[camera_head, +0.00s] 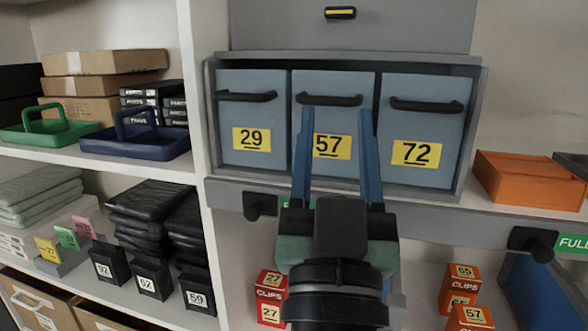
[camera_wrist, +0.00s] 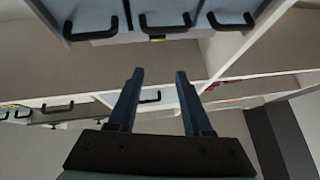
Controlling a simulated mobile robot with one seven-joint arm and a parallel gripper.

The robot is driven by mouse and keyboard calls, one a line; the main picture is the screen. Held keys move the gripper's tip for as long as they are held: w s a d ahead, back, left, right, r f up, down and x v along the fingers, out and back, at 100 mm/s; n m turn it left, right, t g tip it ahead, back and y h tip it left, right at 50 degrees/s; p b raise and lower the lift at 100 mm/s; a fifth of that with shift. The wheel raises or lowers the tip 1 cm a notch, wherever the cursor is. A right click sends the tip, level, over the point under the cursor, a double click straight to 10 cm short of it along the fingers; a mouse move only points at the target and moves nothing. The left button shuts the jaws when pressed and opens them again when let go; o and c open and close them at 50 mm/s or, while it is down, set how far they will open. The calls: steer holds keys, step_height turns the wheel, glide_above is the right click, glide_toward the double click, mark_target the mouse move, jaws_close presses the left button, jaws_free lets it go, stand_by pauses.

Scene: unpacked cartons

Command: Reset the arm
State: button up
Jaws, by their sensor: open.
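My gripper (camera_head: 336,115) is open and empty. Its two blue fingers point up and away, in front of the middle grey-blue drawer (camera_head: 333,87) labelled 57. In the wrist view my gripper (camera_wrist: 159,78) shows both fingers apart with nothing between them. Drawer 29 (camera_head: 250,108) is to the left and drawer 72 (camera_head: 424,121) to the right, each with a black bar handle. All three drawers look shut. The fingers and my wrist hide part of drawer 57 and its label. I cannot tell the exact gap between fingertips and drawer front.
A blue tote (camera_head: 135,139) and a green tote (camera_head: 48,129) sit on the left shelf. Below are black bags (camera_head: 150,207) and small numbered black bins (camera_head: 153,278). Orange clip boxes (camera_head: 271,283) stand on the lower shelf. An orange box (camera_head: 528,179) stands right of the drawers.

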steer(key=s+a+r+n+t+y, duration=0.2)
steer(key=s+a+r+t+y, duration=0.15)
steer(key=s+r, duration=0.65)
step_height(320, 180, up, 21)
steer(key=w+g+p, duration=0.1)
steer(key=w+p, duration=0.1)
steer(key=p, duration=1.8)
steer(key=shift+w+a+f+m+h, duration=0.15)
steer(key=shift+w+a+m+h, duration=0.05)
steer(key=shift+w+m+h, duration=0.2)
